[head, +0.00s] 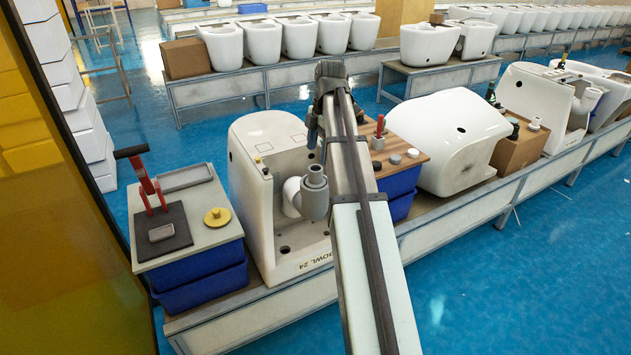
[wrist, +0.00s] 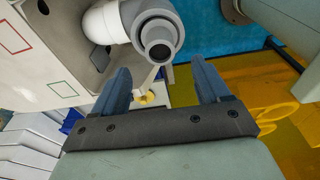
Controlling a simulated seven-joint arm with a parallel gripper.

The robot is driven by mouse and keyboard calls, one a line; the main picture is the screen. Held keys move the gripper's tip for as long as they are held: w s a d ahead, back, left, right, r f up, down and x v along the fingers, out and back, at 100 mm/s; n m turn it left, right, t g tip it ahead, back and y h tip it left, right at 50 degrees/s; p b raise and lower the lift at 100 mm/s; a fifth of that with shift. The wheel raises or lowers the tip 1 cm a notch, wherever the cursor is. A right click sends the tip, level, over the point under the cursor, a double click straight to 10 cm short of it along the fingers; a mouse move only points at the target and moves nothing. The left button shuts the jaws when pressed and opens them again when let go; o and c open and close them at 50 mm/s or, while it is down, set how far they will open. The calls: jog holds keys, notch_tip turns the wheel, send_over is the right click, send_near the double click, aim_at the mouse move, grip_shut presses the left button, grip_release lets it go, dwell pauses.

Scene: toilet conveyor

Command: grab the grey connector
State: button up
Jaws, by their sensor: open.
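The grey connector (head: 315,192) is a short grey pipe fitting on the end of the white elbow pipe (head: 293,194) of the toilet bowl marked BOWL 24 (head: 258,150). In the wrist view the grey connector (wrist: 157,30) shows its round open end beyond my fingertips, roughly centred between them. The white elbow pipe (wrist: 101,24) shows behind it to the left. My gripper (wrist: 162,80) is open with two blue fingers apart and nothing between them. In the head view my gripper (head: 314,132) appears above the connector, partly hidden by my arm.
A grey-topped stand (head: 215,238) with a red-handled tool (head: 150,180) and yellow disc (head: 217,217) is left of the bowl. A wooden board (head: 410,141) with small parts is to the right. Another white bowl (head: 450,130) stands farther along the conveyor (head: 430,232).

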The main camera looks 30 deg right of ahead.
aim_at(316, 168)
jog(key=shift+a+f, duration=0.2)
jog(key=shift+f, duration=1)
jog(key=shift+a+f, duration=0.15)
jog(key=shift+f, duration=1.05)
jog(key=shift+a+f, duration=0.2)
jog(key=shift+f, duration=1)
jog(key=c, duration=1.2)
